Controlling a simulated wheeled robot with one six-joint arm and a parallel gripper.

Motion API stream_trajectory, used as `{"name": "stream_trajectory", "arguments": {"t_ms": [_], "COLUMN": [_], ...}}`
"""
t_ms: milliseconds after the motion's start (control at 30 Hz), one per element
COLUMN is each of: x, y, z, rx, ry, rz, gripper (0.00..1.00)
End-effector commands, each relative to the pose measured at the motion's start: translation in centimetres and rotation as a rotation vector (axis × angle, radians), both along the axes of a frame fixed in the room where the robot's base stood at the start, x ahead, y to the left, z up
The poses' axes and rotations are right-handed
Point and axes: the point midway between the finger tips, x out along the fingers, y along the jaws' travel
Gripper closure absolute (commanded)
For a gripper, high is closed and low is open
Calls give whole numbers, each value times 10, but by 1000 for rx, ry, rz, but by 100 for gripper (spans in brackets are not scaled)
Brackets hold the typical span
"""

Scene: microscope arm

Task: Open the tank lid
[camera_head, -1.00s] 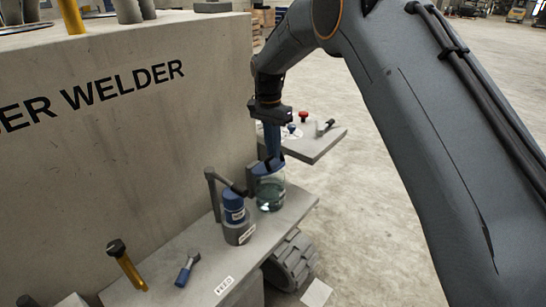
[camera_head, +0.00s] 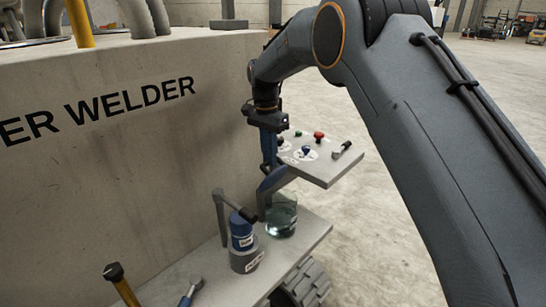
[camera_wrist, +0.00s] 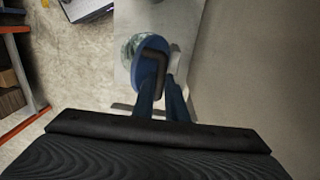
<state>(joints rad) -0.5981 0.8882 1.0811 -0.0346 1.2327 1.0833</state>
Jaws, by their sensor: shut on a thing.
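The tank (camera_head: 282,216) is a clear glass jar with greenish liquid, standing on the grey ledge beside the concrete-coloured machine. Its blue lid (camera_head: 272,184) is tilted up steeply at the tank's left side, and the top of the glass shows open. In the wrist view the lid (camera_wrist: 143,50) carries a dark bent handle (camera_wrist: 160,66), with part of the glass (camera_wrist: 129,46) beyond it. My gripper (camera_head: 270,163) points down with its blue fingers at the lid. It is shut on the handle; the exact contact is partly hidden. The fingers also show in the wrist view (camera_wrist: 160,98).
A blue-and-grey cylinder with a lever arm (camera_head: 240,240) stands close left of the tank. A grey control panel (camera_head: 322,165) with knobs juts out behind the tank. The machine wall (camera_head: 130,170) rises close on the left. The floor at right is free.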

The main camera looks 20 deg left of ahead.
Motion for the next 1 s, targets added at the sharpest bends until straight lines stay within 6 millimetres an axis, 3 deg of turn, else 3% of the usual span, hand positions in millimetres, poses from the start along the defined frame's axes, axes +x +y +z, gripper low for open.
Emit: {"name": "stream_trajectory", "arguments": {"t_ms": [33, 333, 367, 467, 800, 1000], "x": [-2, -3, -3, -3, 0, 1], "y": [-1, 1, 1, 0, 0, 2], "z": [-9, -9, -9, -8, -1, 24], "rx": [-6, -7, -7, -7, -4, -1], "ry": [8, 7, 7, 7, 2, -2], "rz": [1, 4, 4, 4, 1, 1], "gripper": [100, 100, 86, 70, 69, 69]}}
